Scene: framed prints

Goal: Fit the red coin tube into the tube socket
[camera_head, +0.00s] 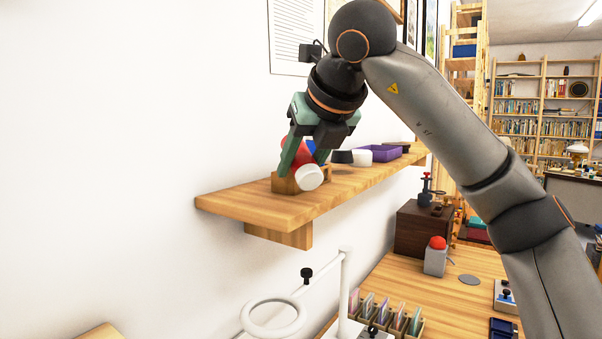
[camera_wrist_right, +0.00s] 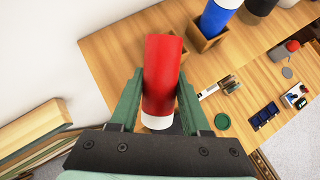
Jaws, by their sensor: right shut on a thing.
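The red coin tube (camera_wrist_right: 162,75) with a white cap is held in my right gripper (camera_head: 304,165), whose green fingers are shut on its sides. In the head view the tube (camera_head: 295,151) is tilted, with its white end (camera_head: 309,177) towards me. It is beside and partly in front of a small wooden socket block (camera_head: 285,186) on the wall shelf. In the wrist view a wooden socket shows partly behind the tube, and I cannot tell whether they touch. A blue tube (camera_wrist_right: 218,18) stands in another wooden socket (camera_wrist_right: 207,41). My left gripper is not in view.
The wooden shelf (camera_head: 250,207) also carries a white-and-black tube (camera_head: 361,158) and a purple tray (camera_head: 381,153). Below are a white ring stand (camera_head: 273,318), a rack of coloured slides and a box with a red button (camera_head: 437,243) on the bench.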

